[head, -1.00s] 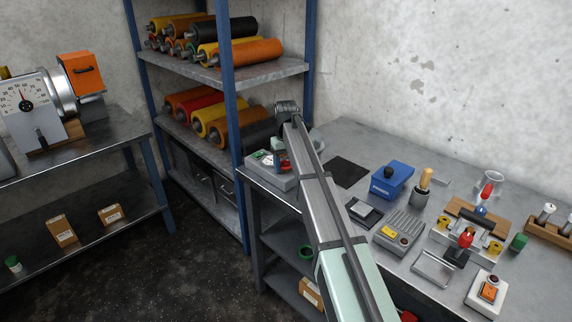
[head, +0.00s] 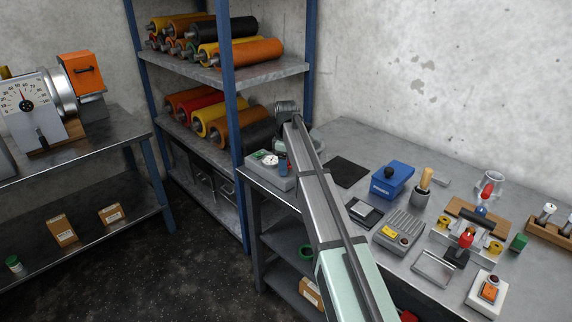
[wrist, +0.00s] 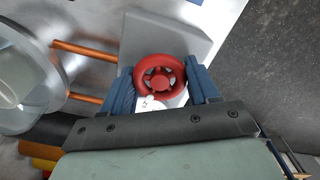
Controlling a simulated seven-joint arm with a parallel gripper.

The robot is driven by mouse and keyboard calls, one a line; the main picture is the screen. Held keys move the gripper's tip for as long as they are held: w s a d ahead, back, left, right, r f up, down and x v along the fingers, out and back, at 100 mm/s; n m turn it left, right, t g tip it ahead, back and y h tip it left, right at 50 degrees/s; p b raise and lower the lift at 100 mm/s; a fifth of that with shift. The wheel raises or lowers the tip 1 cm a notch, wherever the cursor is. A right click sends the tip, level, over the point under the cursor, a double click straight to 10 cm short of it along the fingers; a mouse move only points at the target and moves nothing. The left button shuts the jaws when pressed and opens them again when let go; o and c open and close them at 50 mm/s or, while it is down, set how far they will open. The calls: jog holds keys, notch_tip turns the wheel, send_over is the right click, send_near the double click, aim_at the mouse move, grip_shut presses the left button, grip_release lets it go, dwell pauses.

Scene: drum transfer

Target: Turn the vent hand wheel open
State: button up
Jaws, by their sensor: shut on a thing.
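The vent hand wheel (wrist: 138,76) is red, round and spoked, and shows in the wrist view between the two blue fingers of my gripper (wrist: 160,74). My gripper is shut on the wheel, with one finger on each side of its rim. A small white part (wrist: 150,104) shows just below the wheel. In the head view my arm reaches to a grey unit (head: 262,181) at the bench's left end. That unit carries a green part and a white dial. My arm hides most of the wheel and gripper there.
Copper-coloured rods (wrist: 84,50) and a large metal cylinder lie left of my gripper in the wrist view. A black mat (head: 347,172), a blue box (head: 392,180) and several tools stand on the bench (head: 352,135). A shelf of rollers (head: 240,52) stands behind.

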jog(key=shift+a+n, duration=0.1)
jog(key=shift+n, duration=1)
jog(key=shift+w, duration=0.1)
jog(key=o, duration=0.7)
jog(key=shift+o, duration=0.2)
jog(key=shift+r, duration=0.1)
notch_tip(320, 180, up, 14)
